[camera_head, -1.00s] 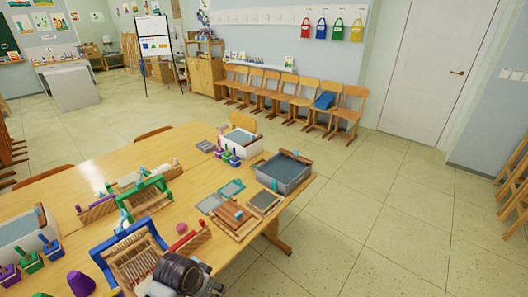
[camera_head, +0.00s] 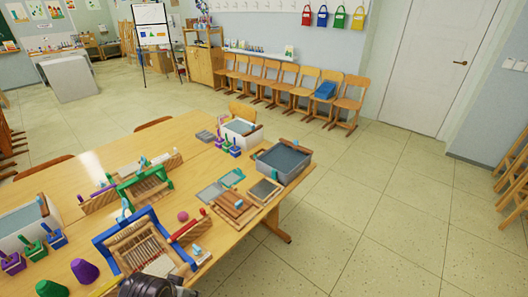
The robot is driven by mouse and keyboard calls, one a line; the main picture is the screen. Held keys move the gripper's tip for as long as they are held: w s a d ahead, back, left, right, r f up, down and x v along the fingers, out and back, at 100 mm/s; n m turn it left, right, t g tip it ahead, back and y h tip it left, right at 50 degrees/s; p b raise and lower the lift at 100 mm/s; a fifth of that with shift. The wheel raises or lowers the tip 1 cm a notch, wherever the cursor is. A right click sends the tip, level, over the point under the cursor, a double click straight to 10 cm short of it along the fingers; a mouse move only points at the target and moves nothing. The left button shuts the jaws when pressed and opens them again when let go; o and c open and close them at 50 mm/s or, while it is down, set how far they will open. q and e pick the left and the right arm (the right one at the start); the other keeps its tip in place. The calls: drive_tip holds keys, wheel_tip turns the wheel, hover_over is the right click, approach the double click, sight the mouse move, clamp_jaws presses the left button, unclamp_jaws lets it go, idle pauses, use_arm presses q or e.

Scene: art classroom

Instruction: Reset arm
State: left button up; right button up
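Part of my own arm (camera_head: 150,287), dark and rounded, shows at the bottom edge in the head view, in front of the blue-framed loom. No gripper fingers are visible, so I cannot see whether either gripper is open or shut. The wooden table (camera_head: 75,205) fills the lower left. On it stand a blue-framed loom (camera_head: 125,245) and a green-framed loom (camera_head: 143,187).
A grey tub (camera_head: 283,163) stands near the table's right end, beside wooden frames (camera_head: 236,207). A white tub (camera_head: 240,133) is behind. Purple (camera_head: 84,271) and green cones are at the front left. Chairs (camera_head: 290,85) line the wall.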

use_arm(q)
wheel_tip(320, 180, down, 33)
drive_tip(key=s+g, duration=0.1)
drive_tip(key=s, duration=0.2)
drive_tip(key=s+a+f, duration=0.2)
drive_tip(key=s+f, duration=0.8)
drive_tip(key=s, duration=0.1)
drive_tip(key=s+a+f+g, duration=0.1)
drive_tip(key=s+a+f, duration=0.1)
drive_tip(key=s+f, duration=0.8)
drive_tip(key=shift+s+g, duration=0.3)
drive_tip(key=shift+s, duration=0.15)
drive_tip(key=shift+s, duration=0.15)
